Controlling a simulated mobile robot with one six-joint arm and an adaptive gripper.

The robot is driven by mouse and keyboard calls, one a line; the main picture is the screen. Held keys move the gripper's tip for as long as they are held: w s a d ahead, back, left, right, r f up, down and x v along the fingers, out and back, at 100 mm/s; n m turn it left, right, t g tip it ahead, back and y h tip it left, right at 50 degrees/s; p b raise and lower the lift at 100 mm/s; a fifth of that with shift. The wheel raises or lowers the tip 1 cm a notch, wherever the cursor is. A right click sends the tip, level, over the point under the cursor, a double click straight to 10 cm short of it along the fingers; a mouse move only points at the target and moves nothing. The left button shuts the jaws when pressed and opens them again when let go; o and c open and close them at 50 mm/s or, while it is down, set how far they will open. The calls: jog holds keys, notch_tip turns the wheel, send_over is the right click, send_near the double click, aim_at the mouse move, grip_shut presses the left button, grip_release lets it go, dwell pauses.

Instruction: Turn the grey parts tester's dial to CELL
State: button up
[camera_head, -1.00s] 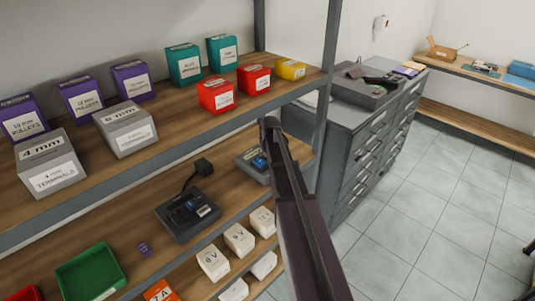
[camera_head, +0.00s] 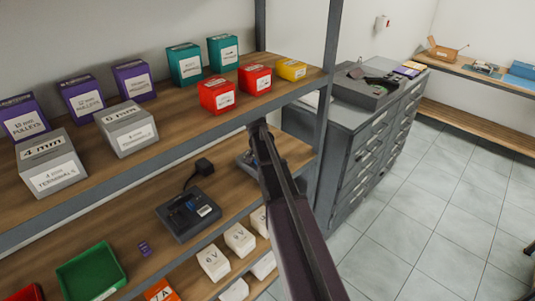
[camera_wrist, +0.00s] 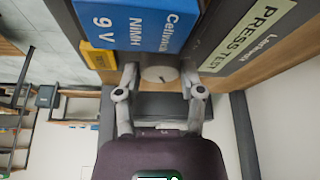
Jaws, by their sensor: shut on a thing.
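The grey parts tester (camera_wrist: 225,25) fills the top of the wrist view, with a PRESS TEST label and a blue 9 V NiMH battery block (camera_wrist: 130,22) on it. A round pale grey dial (camera_wrist: 159,75) with a dark mark sits at its edge. My gripper (camera_wrist: 160,80) has one finger on each side of the dial and is shut on it. The dial's position words cannot be read. In the head view the tester (camera_head: 243,160) is mostly hidden behind my arm, on the middle shelf. My gripper's fingers are hidden there.
A dark device with a plug (camera_head: 188,212) stands left of the tester. Labelled boxes line the shelf above, including red ones (camera_head: 217,95). White boxes (camera_head: 240,240) stand below. A grey drawer cabinet (camera_head: 365,140) is to the right, with open floor beyond it.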

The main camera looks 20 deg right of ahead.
dwell(0.3)
jog(key=o, duration=1.2)
jog(key=shift+c, duration=0.2)
